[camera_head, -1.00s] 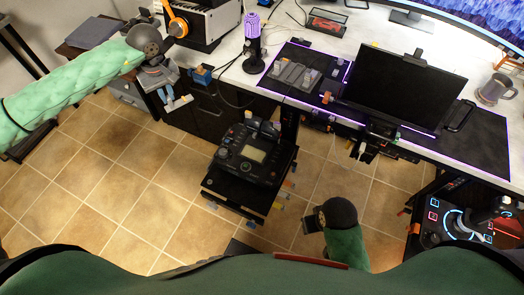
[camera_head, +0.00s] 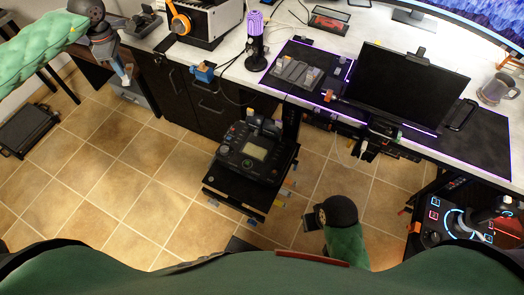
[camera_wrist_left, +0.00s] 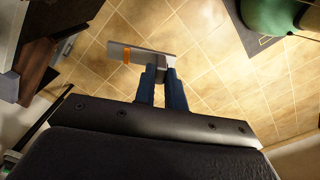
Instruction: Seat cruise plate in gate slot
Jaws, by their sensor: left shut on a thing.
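My left gripper (camera_head: 125,78) is at the upper left in the head view, over the floor in front of the desk's left end. In the left wrist view its blue fingers (camera_wrist_left: 163,85) are shut on a flat grey plate with an orange band (camera_wrist_left: 138,54). The plate sticks out to the left past the fingertips, clear of any surface. A black control unit with a small screen (camera_head: 256,152) stands right of the gripper, well apart from it. I cannot make out the gate slot. My right gripper (camera_head: 311,222) is partly hidden at the bottom; its jaws are unclear.
The white desk (camera_head: 228,42) holds a purple-lit microphone (camera_head: 255,50), a monitor (camera_head: 405,85) and a mug (camera_head: 495,90). A blue item (camera_head: 203,73) sits at its front edge. A lit control panel (camera_head: 450,222) stands at lower right. The tiled floor at left is largely clear.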

